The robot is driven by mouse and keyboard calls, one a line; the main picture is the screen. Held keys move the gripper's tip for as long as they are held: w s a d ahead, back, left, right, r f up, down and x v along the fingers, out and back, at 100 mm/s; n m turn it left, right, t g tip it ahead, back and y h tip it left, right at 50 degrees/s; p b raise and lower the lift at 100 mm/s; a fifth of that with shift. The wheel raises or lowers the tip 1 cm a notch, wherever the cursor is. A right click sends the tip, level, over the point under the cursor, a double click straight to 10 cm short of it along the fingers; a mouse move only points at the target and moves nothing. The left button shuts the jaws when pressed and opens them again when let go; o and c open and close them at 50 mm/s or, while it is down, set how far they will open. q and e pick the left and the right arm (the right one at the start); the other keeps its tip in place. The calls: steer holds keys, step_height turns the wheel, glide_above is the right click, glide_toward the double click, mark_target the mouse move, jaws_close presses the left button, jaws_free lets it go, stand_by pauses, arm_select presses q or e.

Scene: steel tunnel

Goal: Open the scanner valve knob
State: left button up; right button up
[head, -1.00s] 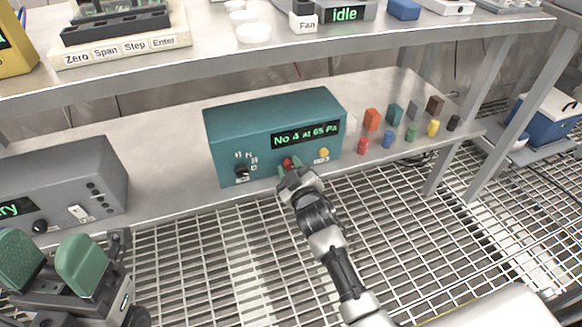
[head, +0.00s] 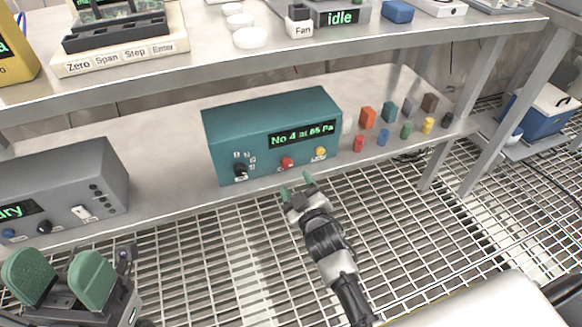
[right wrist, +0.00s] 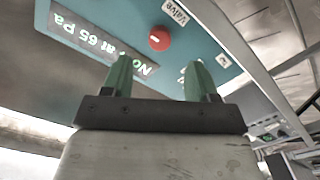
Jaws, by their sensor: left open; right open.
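The teal scanner box (head: 225,125) sits on the lower shelf, its green display reading "No 4 at 65 Pa". A red round knob (head: 287,163) is on its front, between a black selector knob (head: 240,170) and a yellow knob (head: 320,152). In the right wrist view the red knob (right wrist: 159,39) is beside a "Valve" label (right wrist: 176,12). My right gripper (head: 296,184) is open and empty, just in front of and below the red knob, apart from it. My left gripper (head: 61,268) is open and empty at the lower left, away from the box.
A grey device (head: 60,180) stands left on the same shelf (head: 165,165). Several coloured pegs and blocks, including an orange block (head: 368,117), stand to the right of the box. The upper shelf (head: 200,65) overhangs behind. Open space lies over the grating floor (head: 420,235).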

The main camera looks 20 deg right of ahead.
steer(key=s+p, duration=0.1)
steer(key=s, duration=0.3)
steer(key=shift+s+d, duration=0.1)
stand_by(0.3)
